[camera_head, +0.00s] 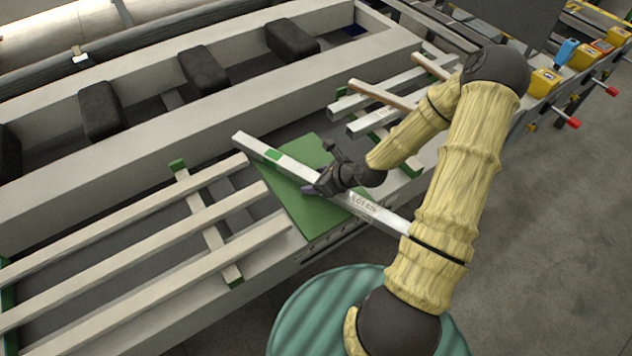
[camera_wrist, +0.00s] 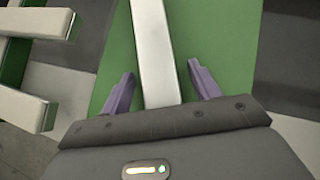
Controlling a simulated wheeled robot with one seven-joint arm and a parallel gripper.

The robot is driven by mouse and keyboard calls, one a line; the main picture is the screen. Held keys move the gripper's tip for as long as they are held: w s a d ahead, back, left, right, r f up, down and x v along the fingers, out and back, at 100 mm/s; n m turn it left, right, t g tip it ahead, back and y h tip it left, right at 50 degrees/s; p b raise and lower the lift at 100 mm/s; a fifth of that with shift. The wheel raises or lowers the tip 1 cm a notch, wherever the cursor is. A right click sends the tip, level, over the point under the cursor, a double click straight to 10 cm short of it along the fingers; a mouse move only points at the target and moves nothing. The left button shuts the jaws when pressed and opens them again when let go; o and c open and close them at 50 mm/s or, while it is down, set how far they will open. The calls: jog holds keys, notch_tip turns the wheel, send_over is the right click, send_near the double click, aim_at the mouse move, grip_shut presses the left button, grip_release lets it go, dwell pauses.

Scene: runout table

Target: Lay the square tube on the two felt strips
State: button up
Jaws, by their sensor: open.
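A pale square tube (camera_head: 285,163) with a green patch and printed lettering lies slantwise over a green mat (camera_head: 309,218). Its right end passes behind my arm. My gripper (camera_head: 322,187) is at the tube's middle. In the wrist view my gripper's purple fingers (camera_wrist: 161,88) stand apart on either side of the tube (camera_wrist: 154,50), with gaps between. Two narrow brown strips (camera_head: 382,96) (camera_head: 431,67) lie at the upper right and may be the felt strips; I cannot tell for sure. Parts of them are behind my arm.
Several pale bars (camera_head: 130,236) lie at the left over a green-ended crosspiece (camera_head: 205,215). More pale tubes (camera_head: 352,104) lie by the brown strips. Dark blocks (camera_head: 204,70) stand in the frame behind. Yellow boxes (camera_head: 545,82) and red-tipped handles (camera_head: 573,123) line the right edge.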

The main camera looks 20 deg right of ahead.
aim_at(316, 177)
grip_shut()
dwell(0.3)
jog(key=shift+r, duration=0.1)
notch_tip(316, 177, up, 10)
jog(key=shift+f+p, duration=0.1)
jog(key=shift+p, duration=0.7)
jog(key=shift+w, duration=0.15)
dwell(0.4)
